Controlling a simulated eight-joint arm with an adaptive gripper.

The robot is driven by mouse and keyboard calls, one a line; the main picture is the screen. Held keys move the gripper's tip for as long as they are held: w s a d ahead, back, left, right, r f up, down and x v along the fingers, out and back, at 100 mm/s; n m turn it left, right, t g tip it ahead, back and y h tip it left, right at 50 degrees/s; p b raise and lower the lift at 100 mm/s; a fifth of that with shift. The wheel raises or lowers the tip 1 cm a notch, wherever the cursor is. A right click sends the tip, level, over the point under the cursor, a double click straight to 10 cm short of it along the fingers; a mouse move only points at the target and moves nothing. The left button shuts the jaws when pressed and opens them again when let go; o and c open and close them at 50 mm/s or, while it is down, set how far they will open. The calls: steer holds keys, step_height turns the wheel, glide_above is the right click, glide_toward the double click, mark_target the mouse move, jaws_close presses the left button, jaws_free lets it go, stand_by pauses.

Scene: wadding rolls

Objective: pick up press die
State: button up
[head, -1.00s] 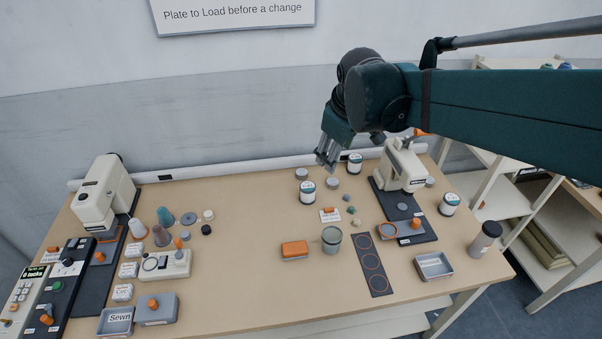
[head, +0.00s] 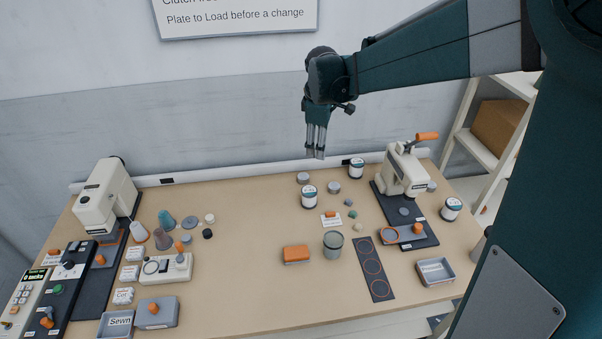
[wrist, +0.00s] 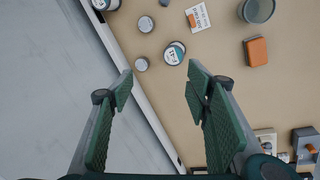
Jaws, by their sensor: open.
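No label I can read marks the press die. Two small grey round pieces stand at the back of the table, one farther back (head: 303,178) and one nearer (head: 334,187); I cannot tell if either is the die. In the wrist view they show as grey discs, one upper (wrist: 146,24) and one lower (wrist: 141,64). A cream hand press (head: 405,172) with an orange lever stands on a dark base at the right. My gripper (head: 316,156) is open and empty, pointing down above the table's back edge. In the wrist view its fingers (wrist: 160,72) are spread apart.
Labelled white tins, one front (head: 309,198) and one rear (head: 356,169), flank the grey pieces. A card (head: 331,219), an orange block (head: 296,253) and a grey cup (head: 333,246) stand nearer. The middle left of the table is mostly clear.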

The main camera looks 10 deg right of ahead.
steer(key=w+a+f+n+g, duration=0.15)
steer(key=w+f+n, duration=0.25)
steer(key=w+f, duration=0.55)
steer(key=n, duration=0.3)
glide_toward(303, 176)
steer(key=shift+w+a+f+g+h, duration=0.2)
steer(key=shift+w+f+g+h, duration=0.25)
steer(key=shift+w+g, duration=0.1)
steer(key=shift+d+f, duration=0.15)
steer(key=shift+f, duration=1.15)
steer(key=shift+d+f+b, duration=0.2)
steer(key=shift+f+b, duration=0.05)
steer(key=shift+f, duration=1.05)
steer(key=shift+d+f+b, duration=0.15)
steer(key=shift+f+b, duration=0.1)
steer(key=shift+f, duration=1.05)
